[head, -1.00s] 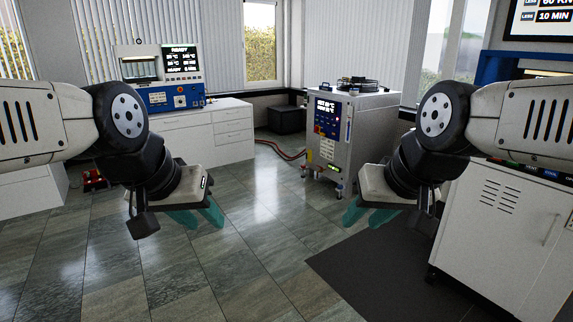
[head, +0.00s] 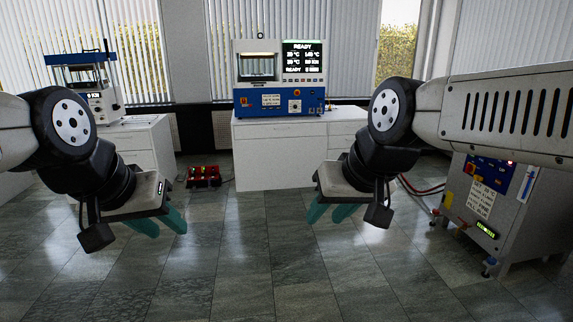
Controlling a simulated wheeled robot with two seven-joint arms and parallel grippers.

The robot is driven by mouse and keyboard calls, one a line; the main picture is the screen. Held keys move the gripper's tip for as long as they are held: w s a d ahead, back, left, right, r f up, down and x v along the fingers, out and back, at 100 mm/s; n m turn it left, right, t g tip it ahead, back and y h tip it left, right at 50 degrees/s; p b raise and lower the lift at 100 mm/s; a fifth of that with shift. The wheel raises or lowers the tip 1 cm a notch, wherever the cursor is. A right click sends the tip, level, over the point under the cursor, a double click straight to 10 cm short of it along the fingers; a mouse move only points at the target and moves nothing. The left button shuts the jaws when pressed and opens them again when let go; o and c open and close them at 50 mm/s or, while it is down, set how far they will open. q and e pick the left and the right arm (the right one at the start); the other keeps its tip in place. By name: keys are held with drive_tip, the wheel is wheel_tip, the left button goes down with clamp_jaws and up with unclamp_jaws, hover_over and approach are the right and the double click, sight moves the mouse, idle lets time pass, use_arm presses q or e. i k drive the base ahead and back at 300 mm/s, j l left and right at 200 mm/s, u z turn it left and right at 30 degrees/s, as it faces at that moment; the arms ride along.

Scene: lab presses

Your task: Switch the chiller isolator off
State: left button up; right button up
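The chiller (head: 535,215) is a grey wheeled cabinet with a blue control panel (head: 490,174) at the right of the head view. My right forearm covers its top. Small red and yellow parts (head: 470,168) show at the left edge of its front, too small to tell which is the isolator or how it is set. My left gripper (head: 160,221) hangs at the lower left over the floor, teal fingers apart and empty. My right gripper (head: 330,212) is left of the chiller, well apart from it, fingers apart and empty.
A white cabinet (head: 280,160) ahead carries a blue press (head: 280,100) with a READY screen. Another press (head: 95,85) stands on a cabinet at the left. A red power box (head: 203,176) lies on the floor. Red hoses (head: 415,188) run to the chiller. The tiled floor in front is clear.

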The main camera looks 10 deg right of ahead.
sight(469, 167)
drive_tip(key=i+z, duration=0.15)
drive_tip(key=i, duration=0.4)
drive_tip(key=i+z, duration=0.2)
drive_tip(key=i, duration=0.3)
drive_tip(key=i+j+z, duration=0.15)
drive_tip(key=i, duration=0.35)
drive_tip(key=i+j+z, duration=0.2)
drive_tip(key=i, duration=0.35)
drive_tip(key=i+l+z, duration=0.25)
drive_tip(key=i+z, duration=0.15)
drive_tip(key=i, duration=0.95)
drive_tip(key=i+j+z, duration=0.15)
drive_tip(key=i+z, duration=0.25)
drive_tip(key=i, duration=2.85)
drive_tip(key=i+j+z, duration=0.15)
drive_tip(key=i+z, duration=0.25)
drive_tip(key=i+j+z, duration=0.4)
drive_tip(key=i, duration=0.2)
drive_tip(key=i+j+z, duration=0.15)
drive_tip(key=i+z, duration=0.3)
drive_tip(key=i+j+z, duration=0.2)
drive_tip(key=z, duration=0.3)
drive_tip(key=i+j+z, duration=0.25)
drive_tip(key=j+z, duration=0.2)
drive_tip(key=k+j+z, duration=0.15)
drive_tip(key=k+l+u, duration=0.15)
drive_tip(key=k, duration=0.55)
drive_tip(key=k+l+u, duration=0.15)
drive_tip(key=k, duration=0.55)
